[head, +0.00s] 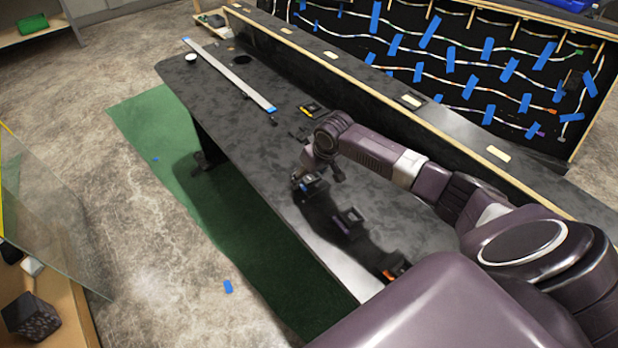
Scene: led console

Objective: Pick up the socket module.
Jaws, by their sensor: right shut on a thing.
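My right gripper (306,181) is low over the dark table, near its front edge. It is shut on a small dark block with a blue part, which I take for the socket module (315,187). The block is small and partly hidden by the gripper, so I cannot tell whether it touches the table top. A dark square module (350,217) sits on the table just to the right of the gripper. My left gripper is not in view.
The dark table (250,135) also holds a long metal bar (228,72), a small yellow-and-black item (314,110) and an orange-ended item (396,271). A raised ledge (345,75) and a panel with wires and blue tape (450,60) stand behind. The table's left part is mostly clear.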

